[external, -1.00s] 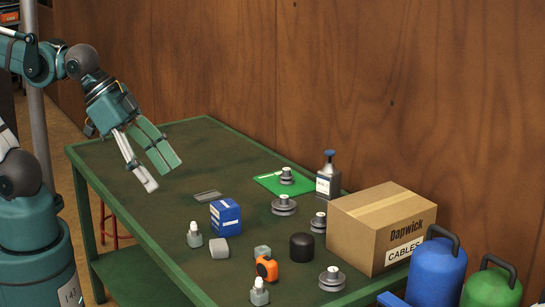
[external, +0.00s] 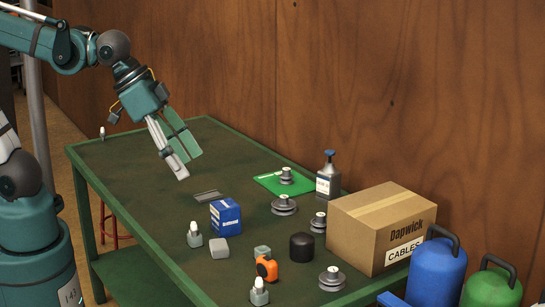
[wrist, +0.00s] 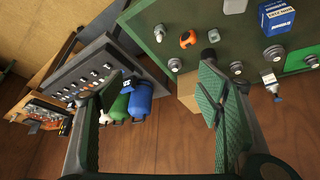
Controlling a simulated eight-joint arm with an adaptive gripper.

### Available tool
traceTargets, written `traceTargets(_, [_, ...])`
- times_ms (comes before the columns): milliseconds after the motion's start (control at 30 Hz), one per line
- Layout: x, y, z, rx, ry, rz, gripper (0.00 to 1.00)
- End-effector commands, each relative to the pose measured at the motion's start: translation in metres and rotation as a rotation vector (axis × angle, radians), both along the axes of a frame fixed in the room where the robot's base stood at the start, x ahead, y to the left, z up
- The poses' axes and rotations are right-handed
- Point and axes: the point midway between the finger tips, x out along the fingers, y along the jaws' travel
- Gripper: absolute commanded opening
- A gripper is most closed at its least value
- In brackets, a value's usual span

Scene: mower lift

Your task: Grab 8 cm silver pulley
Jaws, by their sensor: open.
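Several grey stepped pulleys stand on the green table: one (external: 286,176) on a bright green mat, one (external: 284,205) in front of the mat, one (external: 318,222) by the carton, and one (external: 332,279) near the front edge. I cannot tell which is the 8 cm one. In the wrist view, pulleys show at upper right, including one by the table edge (wrist: 174,64) and one beside the mat (wrist: 274,54). My gripper (external: 188,163) is open and empty, above the table's far left part, apart from all pulleys.
A carton (external: 375,232) stands right of the pulleys, with a spray bottle (external: 328,177) behind. Gas cylinders (external: 437,270) stand at right. The table's far left is mostly clear.

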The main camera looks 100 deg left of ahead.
Motion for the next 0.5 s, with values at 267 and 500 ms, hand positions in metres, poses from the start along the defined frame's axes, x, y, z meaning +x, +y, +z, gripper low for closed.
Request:
traceTargets(267, [0.033, 0.037, 0.001, -0.041, 0.049, 0.127, 0.65])
traceTargets(500, [0.06, 0.071, -0.002, -0.075, 0.088, 0.235, 0.65])
